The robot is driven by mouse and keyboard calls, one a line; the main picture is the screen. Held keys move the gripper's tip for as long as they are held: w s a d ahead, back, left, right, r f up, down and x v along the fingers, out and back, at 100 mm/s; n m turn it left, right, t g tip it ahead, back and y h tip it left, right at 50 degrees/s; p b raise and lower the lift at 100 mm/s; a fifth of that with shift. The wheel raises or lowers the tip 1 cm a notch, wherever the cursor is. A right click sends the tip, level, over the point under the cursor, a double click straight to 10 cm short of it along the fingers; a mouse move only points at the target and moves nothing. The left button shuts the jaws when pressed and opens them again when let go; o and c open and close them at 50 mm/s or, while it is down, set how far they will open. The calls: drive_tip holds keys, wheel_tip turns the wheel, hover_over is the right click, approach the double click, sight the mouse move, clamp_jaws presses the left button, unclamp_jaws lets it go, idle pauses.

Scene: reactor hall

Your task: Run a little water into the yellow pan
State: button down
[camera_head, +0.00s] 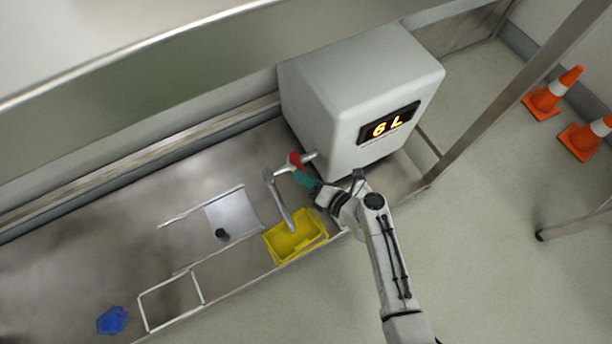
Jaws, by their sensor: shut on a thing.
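The yellow pan (283,246) sits at the front edge of the steel counter, under the end of a grey metal tap spout (278,198). The tap comes out of the side of a big grey tank (365,95). A red tap handle (295,160) shows at the tap's top. My gripper (302,174) is shut on it, with a teal part between the handle and the dark gripper body. I cannot tell whether that part belongs to the handle or my fingers. No water stream is clear, and I cannot tell whether water lies in the pan.
The tank's lit display (389,123) seems to read "6 L". A pale plate (233,214) with a small dark knob, a white wire frame (171,302) and a blue object (112,320) are on the counter at left. Orange cones (553,91) stand on the floor at right.

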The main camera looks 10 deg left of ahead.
drive_tip(key=shift+s+a+m+t+h+p, duration=0.25)
drive_tip(key=shift+a+m+t+h, duration=0.25)
drive_tip(key=shift+m+t+h, duration=0.4)
drive_tip(key=shift+s+a+m+t+h+p, duration=0.2)
drive_tip(key=shift+a+m+t+h, duration=0.25)
drive_tip(key=shift+m+t+h, duration=0.4)
drive_tip(key=c, duration=1.1)
unclamp_jaws()
drive_tip(key=shift+o, duration=0.2)
drive_tip(key=p+v, duration=0.4)
drive_tip(key=v, duration=0.6)
drive_tip(key=shift+s+d, duration=0.25)
drive_tip(key=shift+r, duration=0.15)
